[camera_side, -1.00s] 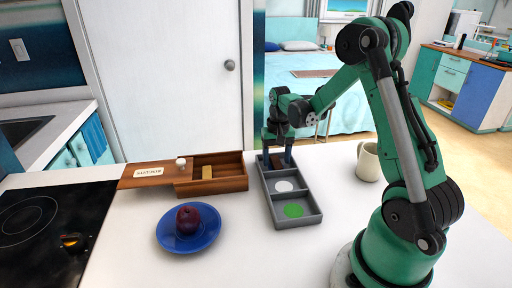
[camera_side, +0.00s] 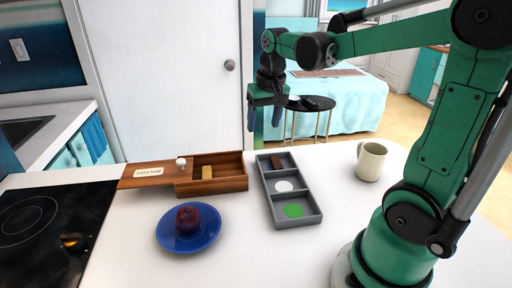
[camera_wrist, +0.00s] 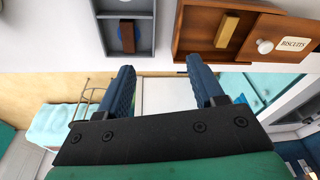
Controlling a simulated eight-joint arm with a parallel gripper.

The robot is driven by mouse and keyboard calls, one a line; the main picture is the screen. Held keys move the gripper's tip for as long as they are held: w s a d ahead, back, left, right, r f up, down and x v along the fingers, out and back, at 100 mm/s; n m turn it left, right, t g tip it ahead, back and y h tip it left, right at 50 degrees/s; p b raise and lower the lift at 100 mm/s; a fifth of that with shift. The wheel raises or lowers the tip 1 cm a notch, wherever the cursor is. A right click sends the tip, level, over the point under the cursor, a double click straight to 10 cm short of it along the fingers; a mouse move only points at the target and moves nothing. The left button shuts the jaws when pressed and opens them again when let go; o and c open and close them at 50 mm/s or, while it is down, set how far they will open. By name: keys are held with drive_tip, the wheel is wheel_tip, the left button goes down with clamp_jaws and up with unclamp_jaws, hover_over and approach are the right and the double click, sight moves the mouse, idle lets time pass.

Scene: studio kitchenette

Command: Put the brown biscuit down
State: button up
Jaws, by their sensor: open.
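The brown biscuit (camera_side: 276,160) lies in the far compartment of the grey tray (camera_side: 292,228). My gripper (camera_side: 264,120) is open and empty, raised well above the counter beyond the tray's far end. In the wrist view its two blue fingers (camera_wrist: 165,82) stand apart with nothing between them.
The tray's other compartments hold a white disc (camera_side: 284,186) and a green disc (camera_side: 293,210). A wooden box (camera_side: 222,187) marked BISCUITS holds a tan biscuit (camera_side: 207,172). A blue plate (camera_side: 188,245) bears a dark red fruit (camera_side: 187,219). A cream mug (camera_side: 371,161) stands right of the tray.

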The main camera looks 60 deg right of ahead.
drive_tip(key=s+a+n+t, duration=0.2)
drive_tip(key=a+n, duration=0.1)
drive_tip(key=a, duration=0.3)
drive_tip(key=s+a+f+n+t, duration=0.1)
drive_tip(key=s+a+n+t, duration=0.1)
drive_tip(key=a, duration=0.4)
drive_tip(key=shift+s+a+n+t+y, duration=0.2)
drive_tip(key=shift+n+t+y, duration=0.2)
drive_tip(key=shift+n+t, duration=0.2)
drive_tip(key=shift+f, duration=0.1)
